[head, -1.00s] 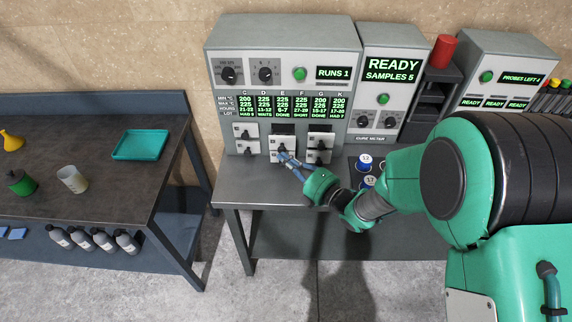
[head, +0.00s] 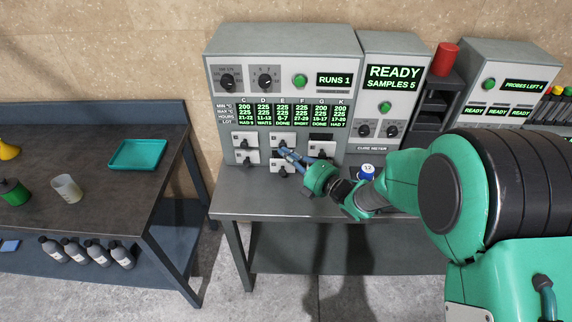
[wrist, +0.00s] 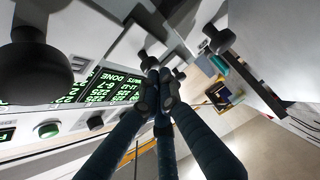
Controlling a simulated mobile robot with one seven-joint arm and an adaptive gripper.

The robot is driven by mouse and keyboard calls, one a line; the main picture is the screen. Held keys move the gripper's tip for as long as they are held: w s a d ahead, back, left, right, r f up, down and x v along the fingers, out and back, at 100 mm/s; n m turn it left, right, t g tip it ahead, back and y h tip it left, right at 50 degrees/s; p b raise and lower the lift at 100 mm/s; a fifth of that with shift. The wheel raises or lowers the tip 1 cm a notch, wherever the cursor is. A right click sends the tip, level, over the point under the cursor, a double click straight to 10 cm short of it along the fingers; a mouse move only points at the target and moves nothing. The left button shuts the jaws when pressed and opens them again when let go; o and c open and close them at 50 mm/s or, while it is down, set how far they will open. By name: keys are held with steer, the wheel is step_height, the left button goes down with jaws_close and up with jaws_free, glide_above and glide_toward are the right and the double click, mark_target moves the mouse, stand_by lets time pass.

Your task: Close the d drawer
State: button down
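The grey press (head: 225,95) carries white drawer fronts with black knobs, in three columns of two. No letter on the drawers is readable, so I cannot tell which one is d. The upper middle drawer (head: 276,138) sits with no dark gap above it. The lower middle front (head: 275,169) is partly hidden by my gripper. The upper right drawer (head: 318,150) has a dark opening above it. My gripper (head: 284,152) is at the middle drawers. In the wrist view its blue fingers (wrist: 156,92) are together, close to a dark knob; contact cannot be told.
The left drawers (head: 239,157) look flush. A cure meter (head: 391,80) stands right of the press, and a blue-labelled pot (head: 367,172) is on the bench (head: 235,203) near my arm. The left table (head: 95,180) holds a teal tray (head: 138,154) and a beaker (head: 67,188). The bench's front left is clear.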

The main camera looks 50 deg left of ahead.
steer(key=shift+w+a+r, duration=0.1)
steer(key=shift+r, duration=0.2)
steer(key=s+d, duration=0.3)
steer(key=d, duration=1)
steer(key=shift+p, duration=0.45)
steer(key=shift+w, duration=0.1)
